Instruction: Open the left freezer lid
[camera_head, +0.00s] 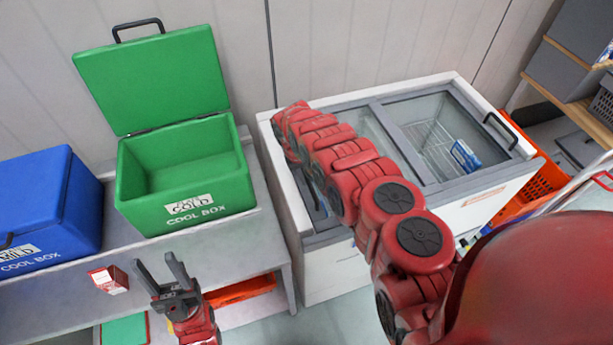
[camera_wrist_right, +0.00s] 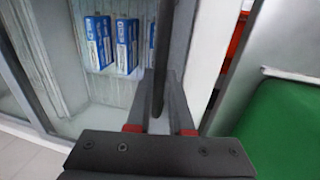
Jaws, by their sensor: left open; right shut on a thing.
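The white chest freezer (camera_head: 330,270) stands at the centre right of the head view, with two grey-framed glass lids. Its left lid (camera_head: 372,122) is largely hidden under my right arm, and I cannot tell how far it is open. In the right wrist view, my right gripper (camera_wrist_right: 161,92) is shut on the dark bar-shaped lid handle (camera_wrist_right: 181,35). My right gripper is mostly hidden behind its own arm in the head view. My left gripper (camera_head: 160,264) is open and empty, in front of the grey bench and away from the freezer.
The right lid has a black handle (camera_head: 500,130). An open green cool box (camera_head: 185,180) stands on the grey bench (camera_head: 225,238), with a blue cool box (camera_head: 45,200) to its left. A small red box (camera_head: 108,280) lies near the bench front. Orange totes (camera_head: 540,190) stand right of the freezer.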

